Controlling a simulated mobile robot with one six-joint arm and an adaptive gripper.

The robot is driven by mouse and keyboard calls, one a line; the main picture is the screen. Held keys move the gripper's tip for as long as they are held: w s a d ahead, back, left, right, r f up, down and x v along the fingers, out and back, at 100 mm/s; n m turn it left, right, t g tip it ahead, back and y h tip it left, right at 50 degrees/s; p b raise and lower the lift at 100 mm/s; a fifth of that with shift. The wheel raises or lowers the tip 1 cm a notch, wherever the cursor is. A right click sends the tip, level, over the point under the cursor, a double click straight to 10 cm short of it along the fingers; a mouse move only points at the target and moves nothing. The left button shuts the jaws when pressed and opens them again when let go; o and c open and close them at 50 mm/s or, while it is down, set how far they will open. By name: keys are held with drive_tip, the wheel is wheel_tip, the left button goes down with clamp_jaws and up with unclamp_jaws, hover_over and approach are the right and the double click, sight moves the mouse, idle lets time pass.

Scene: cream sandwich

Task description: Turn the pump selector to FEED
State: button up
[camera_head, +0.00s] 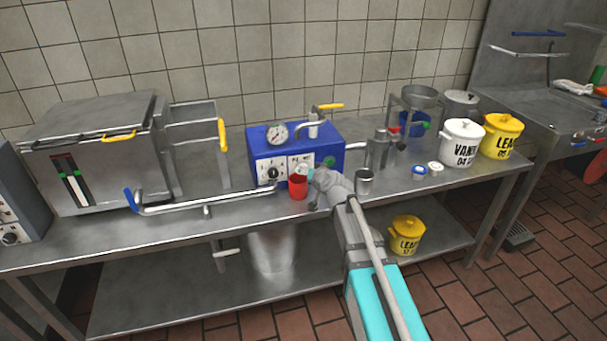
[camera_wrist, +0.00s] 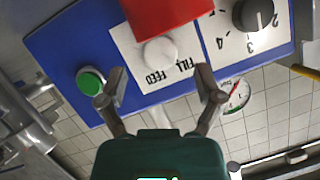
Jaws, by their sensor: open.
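The blue pump box (camera_head: 330,155) stands on the steel bench against the tiled wall. In the wrist view its panel (camera_wrist: 60,40) appears upside down. The pale round selector knob (camera_wrist: 160,52) sits on a white plate marked FEED (camera_wrist: 155,77) and FILL (camera_wrist: 185,65). I cannot tell which way it points. My gripper (camera_wrist: 160,76) is open and empty, its two fingers spread on either side of the plate's labels, near the knob. In the head view my gripper (camera_head: 312,174) is in front of the panel and hides most of the selector.
A numbered black dial (camera_wrist: 255,14), green button (camera_wrist: 90,80) and gauge (camera_head: 277,134) flank the selector. A steel cup (camera_head: 365,182) stands right.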

sight(302, 168)
drive_tip(key=shift+b+x, duration=0.45)
drive_tip(key=shift+x, duration=1.45)
drive_tip(key=shift+c, duration=0.3)
drive_tip(key=c, duration=1.1)
drive_tip(key=shift+m+y+b, duration=0.5)
drive_tip(key=shift+m+y, duration=0.2)
drive_tip(key=shift+m, duration=0.4)
